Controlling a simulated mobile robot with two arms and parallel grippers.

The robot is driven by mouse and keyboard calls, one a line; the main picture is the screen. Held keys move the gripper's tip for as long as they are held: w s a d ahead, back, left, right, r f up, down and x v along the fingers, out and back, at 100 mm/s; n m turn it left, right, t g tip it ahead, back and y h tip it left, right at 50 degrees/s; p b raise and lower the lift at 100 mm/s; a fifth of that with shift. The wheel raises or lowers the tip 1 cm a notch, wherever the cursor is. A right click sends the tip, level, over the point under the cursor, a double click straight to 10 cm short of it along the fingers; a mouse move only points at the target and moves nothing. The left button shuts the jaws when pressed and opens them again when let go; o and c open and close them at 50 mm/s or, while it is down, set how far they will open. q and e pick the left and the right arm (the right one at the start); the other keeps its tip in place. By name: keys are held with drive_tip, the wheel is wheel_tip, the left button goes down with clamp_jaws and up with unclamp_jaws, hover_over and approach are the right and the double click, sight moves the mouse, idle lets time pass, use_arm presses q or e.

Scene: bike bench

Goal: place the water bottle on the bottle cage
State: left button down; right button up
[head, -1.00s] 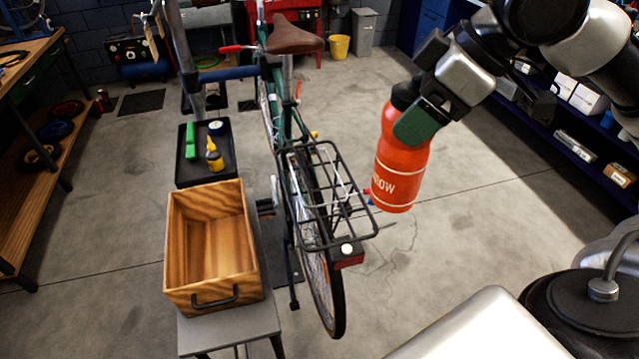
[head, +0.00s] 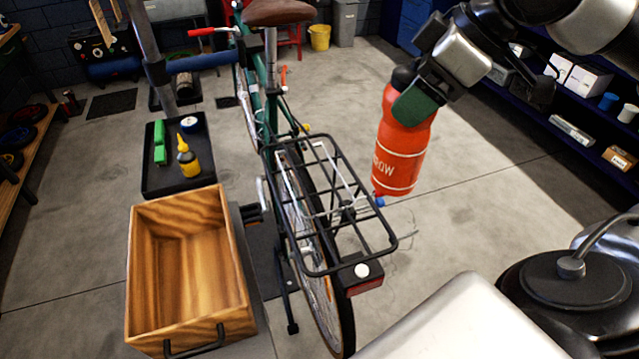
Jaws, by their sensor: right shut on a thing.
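The red water bottle (head: 398,155) with a black cap hangs upright, slightly tilted, in the air right of the bicycle's rear rack. My right gripper (head: 418,98) is shut on it near the top, with a dark green pad against its shoulder. The green bicycle (head: 268,100) stands with its rear wheel towards me, its brown saddle at the top. I cannot make out the bottle cage; the saddle and rack cover much of the frame. My left gripper is out of view.
The black rear rack (head: 392,240) juts out beside the bottle. An open wooden box (head: 235,255) and a black tray (head: 178,187) with a yellow bottle (head: 187,158) stand left of the bicycle. Blue shelves (head: 560,135) line the right. The floor between is clear.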

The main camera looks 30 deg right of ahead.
sight(385, 92)
drive_tip(key=w+a+f+p, duration=0.1)
drive_tip(key=w, duration=0.2)
drive_tip(key=w+a+f+p, duration=0.1)
drive_tip(key=shift+w+a+f+p, duration=0.15)
drive_tip(key=shift+a+f+p, duration=0.15)
drive_tip(key=shift+a, duration=0.05)
drive_tip(key=w+p+x, duration=0.1)
drive_tip(key=x, duration=0.9)
drive_tip(key=shift+w+r, duration=0.25)
drive_tip(key=shift+w, duration=0.05)
drive_tip(key=shift+a+f, duration=0.1)
drive_tip(key=shift+f, duration=0.05)
drive_tip(key=o, duration=1.5)
drive_tip(key=shift+o, duration=0.2)
